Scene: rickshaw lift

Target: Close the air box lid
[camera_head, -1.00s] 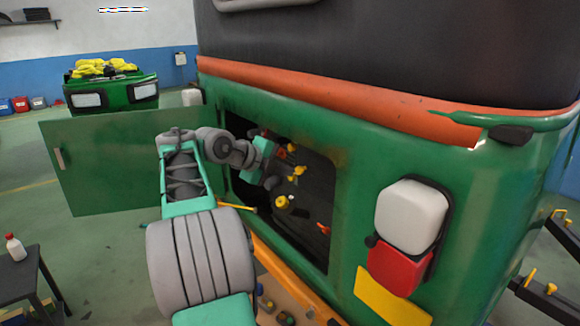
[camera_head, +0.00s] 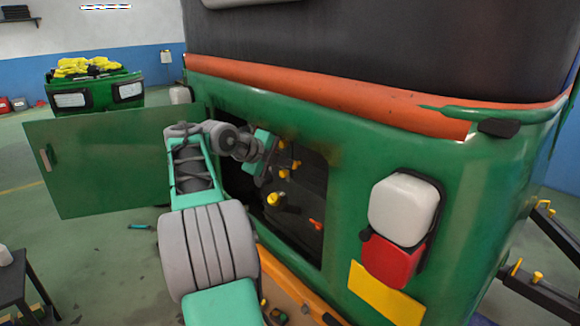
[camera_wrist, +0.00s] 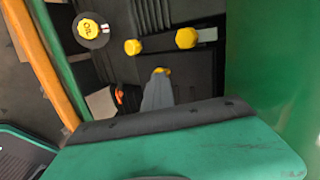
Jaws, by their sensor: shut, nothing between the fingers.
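In the head view the dark engine bay (camera_head: 308,190) shows through the rectangular opening in the green rickshaw body. Black parts with several yellow knobs and caps are inside; I cannot clearly tell which one is the air box lid. My gripper (camera_head: 263,180) reaches into the left part of the opening. In the wrist view my gripper (camera_wrist: 160,76) shows as grey shut fingers close to a yellow knob; I cannot tell whether they touch. A round yellow oil cap (camera_wrist: 89,29) and two more yellow knobs lie beyond, with black ribbed surfaces around them. My gripper's body hides the lower part.
The green hatch door (camera_head: 108,162) stands open to the left of the bay. An orange bumper bar (camera_head: 290,285) runs below the opening. The rear lamp (camera_head: 402,210) is to the right.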

